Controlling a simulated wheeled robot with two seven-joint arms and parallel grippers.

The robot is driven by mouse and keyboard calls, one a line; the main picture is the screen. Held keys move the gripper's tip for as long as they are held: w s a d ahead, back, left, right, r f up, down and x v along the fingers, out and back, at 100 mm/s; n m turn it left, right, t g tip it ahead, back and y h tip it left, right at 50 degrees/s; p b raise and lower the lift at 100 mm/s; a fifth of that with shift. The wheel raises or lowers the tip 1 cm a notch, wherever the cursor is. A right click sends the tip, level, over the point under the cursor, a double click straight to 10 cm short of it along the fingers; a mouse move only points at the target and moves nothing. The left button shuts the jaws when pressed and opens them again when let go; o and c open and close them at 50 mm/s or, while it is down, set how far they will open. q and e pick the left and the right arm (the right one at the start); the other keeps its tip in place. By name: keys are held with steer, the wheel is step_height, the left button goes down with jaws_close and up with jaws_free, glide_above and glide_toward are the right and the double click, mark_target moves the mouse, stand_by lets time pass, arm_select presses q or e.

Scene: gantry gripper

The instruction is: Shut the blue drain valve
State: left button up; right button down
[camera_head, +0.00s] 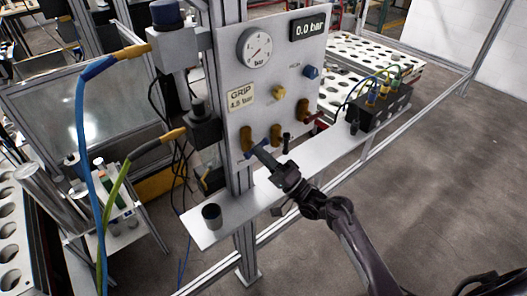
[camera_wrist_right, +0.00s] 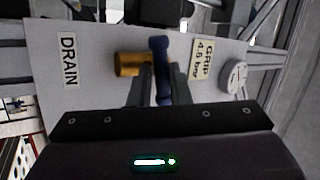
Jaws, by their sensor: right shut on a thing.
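The blue drain valve handle (camera_wrist_right: 161,68) sits between the two fingers of my right gripper (camera_wrist_right: 163,88) in the wrist view. A brass fitting (camera_wrist_right: 128,65) lies beside the handle, and the handle runs crosswise to it. The DRAIN label (camera_wrist_right: 68,60) is on the panel to the left. In the head view my right gripper (camera_head: 265,157) reaches the lower part of the grey panel (camera_head: 262,75) and is shut on the blue handle, which it largely hides there. My left gripper is not in view.
The panel bears a round gauge (camera_head: 255,48), a display (camera_head: 308,28) reading 0.0 bar, a blue knob (camera_head: 311,71) and a red handle (camera_head: 312,118). Floor at right is clear.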

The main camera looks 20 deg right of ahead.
steer(key=shift+a+m+t+h+p, duration=0.1)
steer(key=shift+m+t+h+p, duration=0.15)
steer(key=shift+m+t+h, duration=0.55)
steer(key=shift+a+m+t+h+p, duration=0.1)
steer(key=shift+m+t+h+p, duration=0.15)
steer(key=shift+m, duration=1.35)
steer(key=c, duration=1.4)
jaws_free()
steer(key=b+v, duration=0.3)
steer(key=v, duration=0.5)
